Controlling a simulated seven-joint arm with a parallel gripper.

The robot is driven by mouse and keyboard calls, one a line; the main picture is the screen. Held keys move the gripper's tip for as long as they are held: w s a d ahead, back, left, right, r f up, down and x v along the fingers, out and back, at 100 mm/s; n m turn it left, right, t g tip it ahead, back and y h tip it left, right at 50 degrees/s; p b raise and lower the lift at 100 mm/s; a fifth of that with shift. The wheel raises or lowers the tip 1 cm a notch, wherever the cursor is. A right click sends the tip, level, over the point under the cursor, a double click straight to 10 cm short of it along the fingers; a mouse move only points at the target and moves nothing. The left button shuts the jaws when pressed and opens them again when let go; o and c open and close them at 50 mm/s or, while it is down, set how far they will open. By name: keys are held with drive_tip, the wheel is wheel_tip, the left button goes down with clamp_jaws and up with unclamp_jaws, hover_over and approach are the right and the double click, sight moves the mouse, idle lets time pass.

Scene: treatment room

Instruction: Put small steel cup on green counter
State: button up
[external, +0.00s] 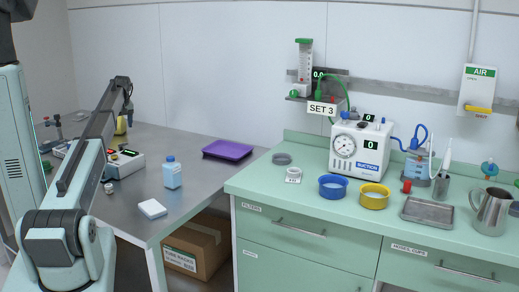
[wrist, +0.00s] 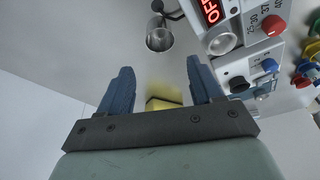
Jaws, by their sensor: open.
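A small steel cup (wrist: 159,38) shows at the top of the wrist view on the grey steel table, beside a white device with a red display. I cannot make it out surely in the external view. My gripper (wrist: 160,68) is open, with two blue fingers apart and nothing held. The cup lies beyond the fingertips. A yellow object (wrist: 164,103) shows between the fingers, apparently below them. In the external view my arm reaches over the far left of the steel table. The green counter (external: 285,205) is at the right.
The white device (external: 125,163), a blue bottle (external: 172,173), a white block (external: 152,208) and a purple tray (external: 228,149) are on the steel table. The counter holds blue (external: 333,187) and yellow (external: 374,196) bowls, a suction unit (external: 359,150) and a steel jug (external: 491,212). Its front left is clear.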

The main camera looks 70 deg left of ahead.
drive_tip(key=x, duration=0.7)
drive_tip(key=shift+s+a+r, duration=0.1)
drive_tip(key=shift+s+a, duration=0.15)
drive_tip(key=shift+a, duration=0.2)
drive_tip(key=shift+d+x, duration=0.2)
drive_tip(key=shift+x, duration=1.1)
drive_tip(key=shift+d+x, duration=0.25)
drive_tip(key=shift+x, duration=1.1)
drive_tip(key=shift+w, duration=0.15)
drive_tip(key=shift+c, duration=0.5)
